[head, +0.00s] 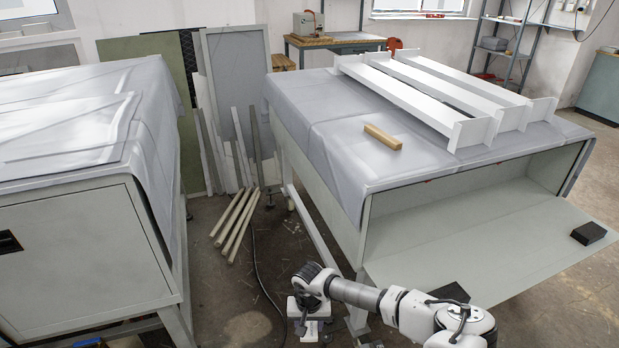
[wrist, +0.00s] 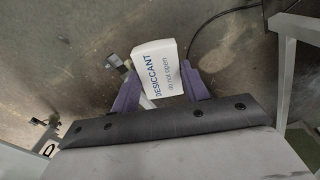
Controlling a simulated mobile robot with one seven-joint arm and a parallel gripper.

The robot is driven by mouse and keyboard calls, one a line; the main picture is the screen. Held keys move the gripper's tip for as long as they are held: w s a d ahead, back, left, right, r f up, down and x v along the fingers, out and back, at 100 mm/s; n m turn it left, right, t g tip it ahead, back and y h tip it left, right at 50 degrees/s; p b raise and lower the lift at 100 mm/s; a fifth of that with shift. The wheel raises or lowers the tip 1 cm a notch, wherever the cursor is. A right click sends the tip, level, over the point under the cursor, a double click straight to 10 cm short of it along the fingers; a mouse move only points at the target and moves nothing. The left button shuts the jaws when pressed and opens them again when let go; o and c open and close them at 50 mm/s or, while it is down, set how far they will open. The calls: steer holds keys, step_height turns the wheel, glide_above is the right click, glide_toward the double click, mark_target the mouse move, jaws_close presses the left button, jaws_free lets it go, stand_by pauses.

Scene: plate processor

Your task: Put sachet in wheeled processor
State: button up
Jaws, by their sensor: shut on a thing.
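The sachet (wrist: 157,68) is a white packet printed "DESICCANT do not open". My gripper (wrist: 161,84) is shut on it, with a purple finger at each side, above the concrete floor. In the head view my arm reaches down to the floor area in front of the gap between two large grey cabinets; the sachet cannot be made out clearly there. The right cabinet (head: 430,235) has its front flap lowered and its interior open. The left cabinet (head: 85,262) is closed, with a black handle. I cannot tell which one has wheels.
White beams (head: 430,95) and a wooden block (head: 382,137) lie on the right cabinet's grey cover. Several wooden poles (head: 238,222) and a dark cable lie on the floor between the cabinets.

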mark_target(310, 339)
steer(key=shift+d, duration=0.1)
stand_by(0.3)
steer(key=s, duration=0.4)
steer(key=shift+s, duration=0.15)
